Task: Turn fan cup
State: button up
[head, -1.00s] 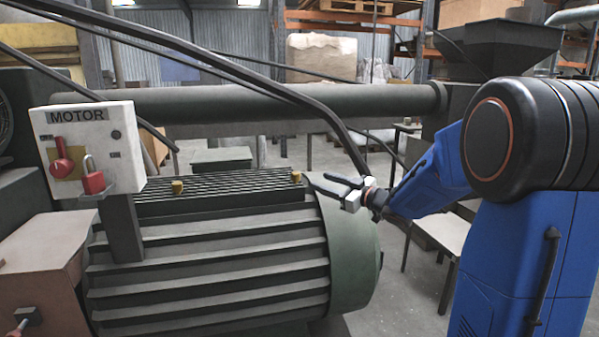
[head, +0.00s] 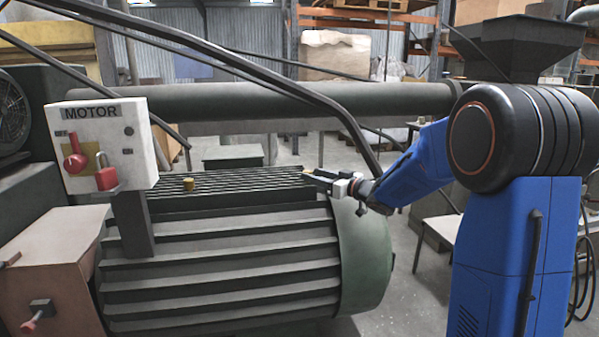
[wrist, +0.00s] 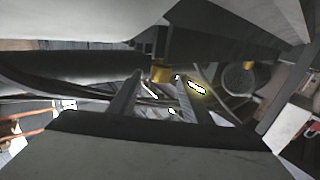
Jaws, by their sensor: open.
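Two small brass cups stand on the ribbed top of the green motor (head: 220,255). The left brass cup (head: 188,184) is clear of my gripper. The right brass cup (head: 308,170) is mostly hidden behind my gripper (head: 308,179) in the head view. In the wrist view, one brass cup (wrist: 160,72) shows between the tips of my open gripper (wrist: 159,80), with space on both sides. The other brass cup (wrist: 248,65) is farther off to the right. I cannot tell how far the fingers reach along the nearer cup.
A white MOTOR switch box (head: 105,145) with red knob and padlock stands left of the cups. A dark bent pipe (head: 330,105) slopes down behind my gripper. A thick horizontal pipe (head: 240,103) runs behind the motor.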

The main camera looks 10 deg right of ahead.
aim_at(299, 179)
jog(key=x, duration=0.7)
jog(key=shift+w+a, duration=0.2)
jog(key=shift+w, duration=0.05)
jog(key=shift+c, duration=0.5)
jog(key=c, duration=0.9)
